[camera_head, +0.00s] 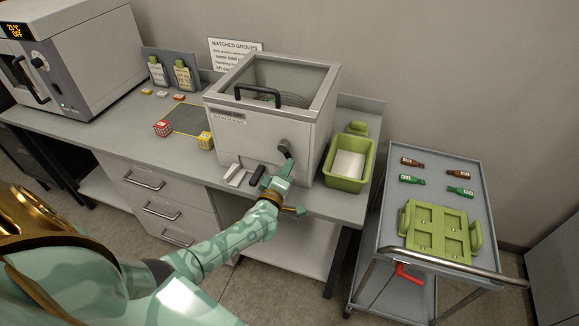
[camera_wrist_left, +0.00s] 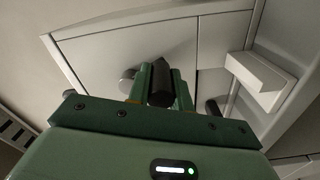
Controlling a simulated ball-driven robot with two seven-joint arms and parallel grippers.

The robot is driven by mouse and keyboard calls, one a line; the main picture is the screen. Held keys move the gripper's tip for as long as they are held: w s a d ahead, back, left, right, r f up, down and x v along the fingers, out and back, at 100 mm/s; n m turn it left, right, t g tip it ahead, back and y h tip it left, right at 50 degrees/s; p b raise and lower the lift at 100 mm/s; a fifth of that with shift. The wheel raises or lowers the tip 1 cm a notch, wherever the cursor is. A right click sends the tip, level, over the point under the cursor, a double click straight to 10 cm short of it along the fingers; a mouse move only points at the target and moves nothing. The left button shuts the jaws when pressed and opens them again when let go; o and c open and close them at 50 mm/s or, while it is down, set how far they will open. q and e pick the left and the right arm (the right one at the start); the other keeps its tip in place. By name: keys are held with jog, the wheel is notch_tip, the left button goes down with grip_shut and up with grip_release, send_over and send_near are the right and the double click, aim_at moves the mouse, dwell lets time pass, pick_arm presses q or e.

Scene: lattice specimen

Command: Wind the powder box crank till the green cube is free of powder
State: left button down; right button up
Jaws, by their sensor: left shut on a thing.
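The powder box (camera_head: 262,135) is a pale grey cabinet with a clear-topped lid, a black lid handle and a round mesh shape dimly visible inside. Its crank (camera_head: 285,147) is on the front, at the right. My left gripper (camera_head: 284,162) is at the crank, shut on its dark handle (camera_wrist_left: 161,84), which shows between the fingers in the left wrist view. The crank's round hub (camera_wrist_left: 127,82) is just left of the fingers there. I cannot make out a green cube or powder through the lid. My right gripper is in neither view.
A red lattice cube (camera_head: 162,129) and a yellow one (camera_head: 206,142) lie left. A trolley (camera_head: 385,222) is at right.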

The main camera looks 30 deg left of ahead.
pick_arm(q)
jog(key=a+m+p, duration=0.1)
jog(key=m, duration=0.2)
jog(key=a+m+p, duration=0.1)
jog(key=a+m, duration=0.1)
jog(key=m, duration=0.2)
jog(key=s+a+m+p, duration=0.1)
jog(key=m, duration=0.3)
jog(key=shift+s+a+r, duration=0.1)
jog(key=shift+a, duration=0.3)
jog(key=m+p, duration=0.1)
jog(key=m, duration=0.1)
jog(key=a+r+m, duration=0.1)
jog(key=m, duration=0.1)
jog(key=shift+s+a+r+p, duration=0.15)
jog(key=shift+a+p, duration=0.05)
jog(key=shift+p, duration=0.2)
jog(key=shift+a+r+m+p, duration=0.15)
jog(key=shift+r+m+p, duration=0.1)
jog(key=shift+m, duration=0.4)
jog(key=shift+a+r+m+p, duration=0.1)
jog(key=shift+r+m, duration=0.1)
jog(key=shift+m, duration=0.45)
jog(key=c, duration=1.3)
grip_release()
jog(key=shift+o, duration=0.2)
jog(key=shift+s, duration=0.1)
